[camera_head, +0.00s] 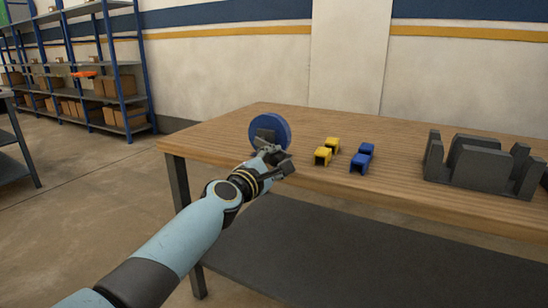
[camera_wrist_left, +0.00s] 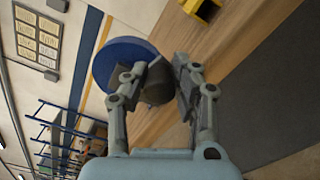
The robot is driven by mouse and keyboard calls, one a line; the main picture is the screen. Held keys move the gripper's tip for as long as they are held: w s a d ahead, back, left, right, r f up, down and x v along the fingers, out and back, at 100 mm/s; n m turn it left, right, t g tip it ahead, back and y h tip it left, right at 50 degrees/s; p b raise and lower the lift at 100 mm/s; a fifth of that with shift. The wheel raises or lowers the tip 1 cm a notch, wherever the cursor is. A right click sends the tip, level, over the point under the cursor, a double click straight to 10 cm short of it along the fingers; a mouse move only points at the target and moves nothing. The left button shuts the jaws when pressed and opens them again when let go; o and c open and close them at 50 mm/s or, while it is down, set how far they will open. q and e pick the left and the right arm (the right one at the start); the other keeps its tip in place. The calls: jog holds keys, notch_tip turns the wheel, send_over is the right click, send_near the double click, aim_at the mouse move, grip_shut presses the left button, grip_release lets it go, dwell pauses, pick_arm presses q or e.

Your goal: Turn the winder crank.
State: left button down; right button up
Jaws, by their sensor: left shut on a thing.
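The winder is a blue disc (camera_head: 283,127) standing upright at the left part of the wooden table, with a dark grey crank on its near face. It also shows in the left wrist view (camera_wrist_left: 110,56). My left gripper (camera_head: 275,157) is at the near side of the disc. In the left wrist view its two fingers (camera_wrist_left: 160,76) are closed on the dark, rounded crank handle (camera_wrist_left: 155,92), one on each side. The fingers partly hide the crank. My right gripper is in neither view.
A dark grey slotted fixture (camera_head: 480,166) stands farther right. Shelves with boxes (camera_head: 110,86) are at the back left. The table behind the blocks is clear.

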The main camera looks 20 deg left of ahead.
pick_arm(q)
jog(key=shift+d+r+n+p, duration=0.15)
jog(key=shift+r+n+p, duration=0.2)
jog(key=shift+n, duration=0.35)
jog(key=c, duration=1.1)
grip_release()
jog(key=shift+o, duration=0.2)
jog(key=shift+r, duration=0.1)
jog(key=s+a, duration=0.1)
jog(key=s, duration=1.1)
